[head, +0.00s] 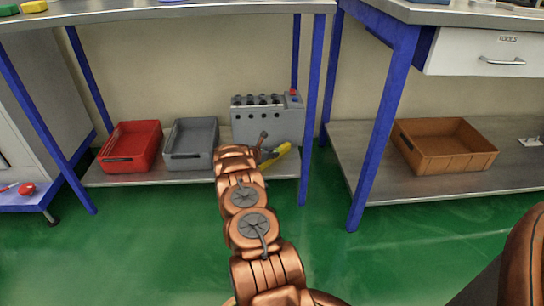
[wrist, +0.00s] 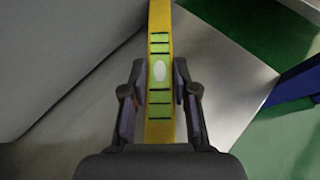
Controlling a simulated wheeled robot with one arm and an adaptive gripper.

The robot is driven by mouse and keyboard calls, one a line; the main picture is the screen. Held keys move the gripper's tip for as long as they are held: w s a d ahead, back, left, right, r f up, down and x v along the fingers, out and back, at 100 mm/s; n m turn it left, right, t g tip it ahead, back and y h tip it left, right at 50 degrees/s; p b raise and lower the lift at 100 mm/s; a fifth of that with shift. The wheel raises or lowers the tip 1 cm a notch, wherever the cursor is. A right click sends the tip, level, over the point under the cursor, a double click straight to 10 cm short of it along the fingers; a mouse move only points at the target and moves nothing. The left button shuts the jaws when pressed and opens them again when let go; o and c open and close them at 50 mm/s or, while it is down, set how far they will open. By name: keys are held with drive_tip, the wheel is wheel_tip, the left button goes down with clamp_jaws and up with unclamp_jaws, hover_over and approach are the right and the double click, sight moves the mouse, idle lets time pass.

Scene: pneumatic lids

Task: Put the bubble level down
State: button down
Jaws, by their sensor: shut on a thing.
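The bubble level (wrist: 159,120) is a yellow bar with a green vial window and a pale bubble. In the wrist view it runs upright through the middle, between the two fingers of my gripper (wrist: 159,80), which is shut on it. In the head view the yellow level (head: 279,153) shows tilted, in front of the grey machine over the lower shelf. My gripper (head: 263,155) is there mostly hidden behind my arm. I cannot tell whether the level touches the shelf.
The grey machine (head: 268,122) with a row of dark knobs stands on the metal lower shelf (head: 140,178). A grey crate (head: 190,160) and a red crate (head: 128,166) are to its left. A blue table leg (head: 311,100) rises at the right. A brown crate (head: 445,163) sits on another shelf.

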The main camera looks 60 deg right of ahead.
drive_tip(key=c, duration=0.9)
unclamp_jaws()
drive_tip(key=shift+r, duration=0.15)
